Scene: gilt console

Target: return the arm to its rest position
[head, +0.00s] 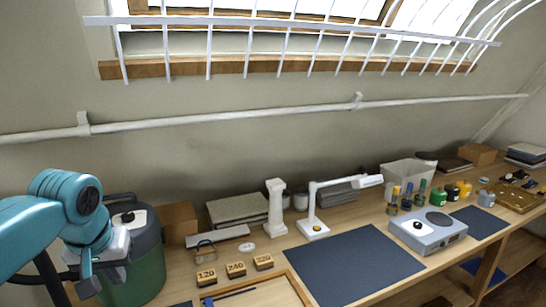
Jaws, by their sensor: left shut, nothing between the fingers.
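My left arm (65,215), teal with dark joints, comes in from the left edge and bends downward. Its gripper (102,277) hangs at the lower left, in front of a dark green bin (150,262) with a dark grey top. The gripper is shut and holds nothing. It hides part of the bin, and I cannot tell whether the two touch. My right arm and right gripper are not in view.
A wooden workbench (190,290) runs along the wall. It carries small numbered blocks (236,270), a white column (275,208), a white lamp (313,227), a blue-grey device (428,232) and small bottles. The dark mat (355,262) is clear.

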